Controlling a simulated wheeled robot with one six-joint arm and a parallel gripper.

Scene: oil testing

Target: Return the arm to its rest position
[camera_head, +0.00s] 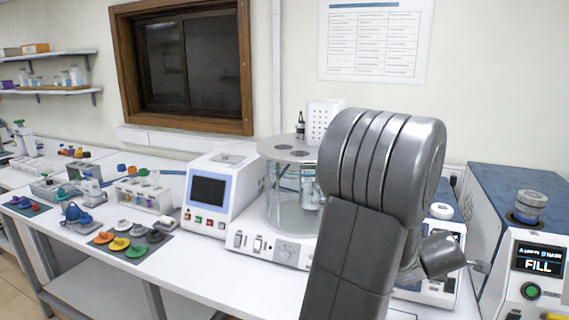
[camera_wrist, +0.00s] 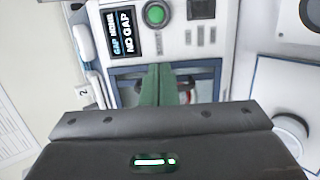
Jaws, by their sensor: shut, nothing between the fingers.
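My grey arm (camera_head: 365,220) rises large in the head view, bent at a thick ribbed joint, and covers part of the bench and devices. My gripper (camera_head: 482,267) shows small at the end of the arm, at the lower right, in front of the blue-topped machine. In the wrist view my gripper (camera_wrist: 167,84) has its greenish fingers together and empty. They point at the front of a device (camera_wrist: 188,52) with a small display reading "NO GAP" and a green button (camera_wrist: 155,14). The exact distance to the device cannot be told.
A blue machine (camera_head: 530,185) with a "FILL" display stands at the right. A glass-cylinder apparatus (camera_head: 285,235) and a white device with a screen (camera_head: 212,190) stand left of my arm. Coloured caps (camera_head: 120,243) and racks fill the left bench.

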